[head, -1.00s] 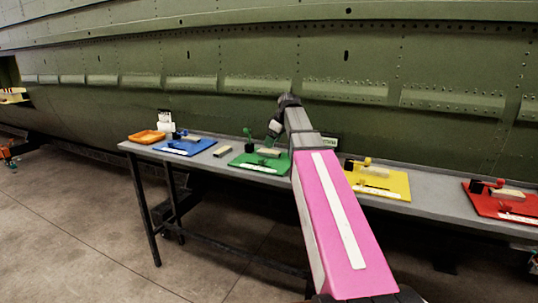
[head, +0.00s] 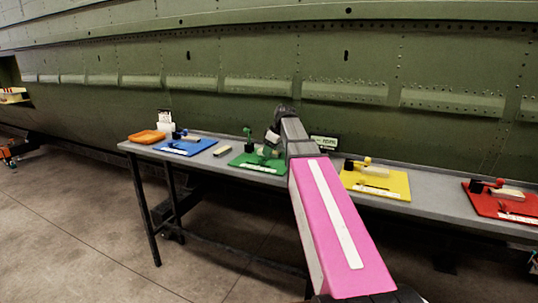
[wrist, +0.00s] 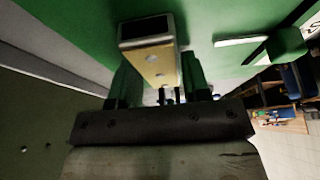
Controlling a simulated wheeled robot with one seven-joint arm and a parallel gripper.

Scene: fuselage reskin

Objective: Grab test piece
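The test piece, a pale wooden block (wrist: 160,66) with a dark end, lies over the green mat in the wrist view. My gripper (wrist: 160,75) has one green finger on each side of the block. The fingers are apart and look open, with the block between them; whether they touch its sides is hard to tell. In the head view my gripper (head: 268,150) is low over the green mat (head: 250,166) on the bench, and it largely hides the block there.
The grey bench (head: 330,180) also carries a blue mat (head: 186,147), a yellow mat (head: 388,183), a red mat (head: 490,204) and an orange tray (head: 146,136). A loose block (head: 222,151) lies between blue and green mats. The green fuselage wall (head: 240,60) stands behind.

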